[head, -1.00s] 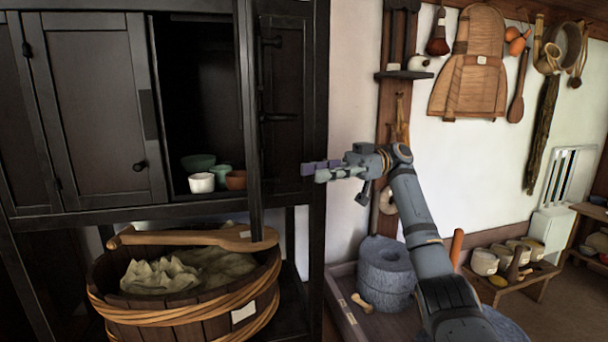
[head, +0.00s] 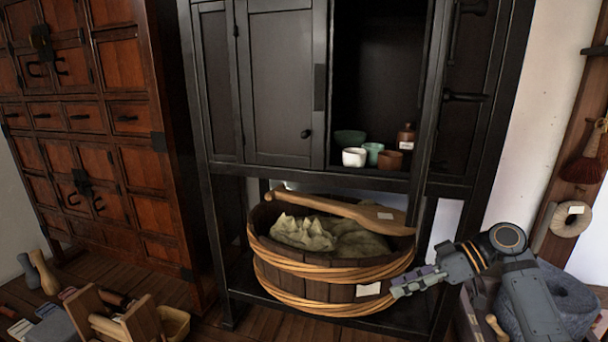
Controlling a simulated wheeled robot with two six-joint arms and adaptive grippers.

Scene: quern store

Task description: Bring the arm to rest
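My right arm comes in from the lower right in the head view. Its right gripper (head: 402,288) points left, in front of the right side of the wooden tub (head: 330,292). The fingers are seen edge-on, so I cannot tell whether they are open or shut. No object shows in them. I cannot tell whether the gripper touches the tub. My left gripper is not in view.
A black cabinet (head: 285,85) stands behind the tub, its open compartment holding several small cups and bowls. A wooden paddle (head: 345,212) lies across the tub. A grey stone quern (head: 568,298) is behind my arm. A brown chest (head: 95,130) stands left.

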